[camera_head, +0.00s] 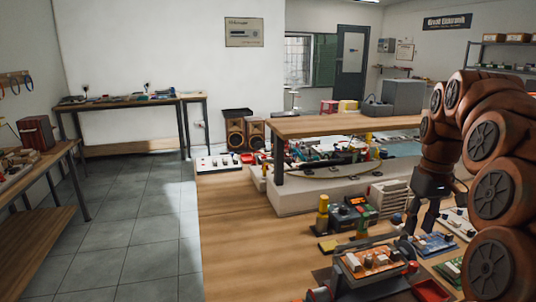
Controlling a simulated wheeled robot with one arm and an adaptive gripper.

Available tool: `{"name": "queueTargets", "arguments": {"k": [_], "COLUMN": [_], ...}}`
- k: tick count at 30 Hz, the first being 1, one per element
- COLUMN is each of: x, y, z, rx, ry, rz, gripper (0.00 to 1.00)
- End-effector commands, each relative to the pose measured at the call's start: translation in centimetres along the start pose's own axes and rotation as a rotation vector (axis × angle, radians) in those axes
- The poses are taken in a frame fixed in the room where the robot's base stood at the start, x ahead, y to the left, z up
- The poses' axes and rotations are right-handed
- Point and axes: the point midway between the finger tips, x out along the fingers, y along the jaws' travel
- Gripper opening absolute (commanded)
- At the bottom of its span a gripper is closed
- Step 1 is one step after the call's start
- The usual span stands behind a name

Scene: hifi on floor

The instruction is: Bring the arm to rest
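My arm (490,150) is rust-brown with round dark joint caps and fills the right side of the view. It bends over at the top and comes down above the wooden workbench (235,240). My gripper (419,232) is black and points down, with its two fingers apart. Nothing shows between the fingers. The fingertips are close to a blue circuit board (434,244) on the bench; I cannot tell whether they touch anything. The arm hides part of the bench's right side.
An orange board in a holder (372,260), a dark device with a yellow-topped post (350,216) and a green board (450,270) crowd the bench around the gripper. A raised shelf (345,125) stands behind. The bench's left part and the tiled floor (135,230) are clear.

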Motion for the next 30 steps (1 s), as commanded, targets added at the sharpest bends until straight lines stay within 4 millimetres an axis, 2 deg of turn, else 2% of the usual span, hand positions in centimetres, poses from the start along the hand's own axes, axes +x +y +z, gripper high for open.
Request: {"name": "queueTargets", "arguments": {"k": [1, 6, 15, 21, 30], "x": [-0.6, -0.5, 0.7, 2.2, 5.2], "y": [-1.4, -5.7, -12.1, -15.4, -18.7], "z": [0.7, 3.0, 8.6, 13.2, 21.2], "rx": [-0.013, -0.043, -0.061, -0.051, 0.0], "ry": [-0.001, -0.019, -0.051, -0.076, -0.116], "rz": [0.0, 0.001, 0.008, 0.013, 0.025], "gripper": [0.36, 0.36, 0.36, 0.36, 0.36]}}
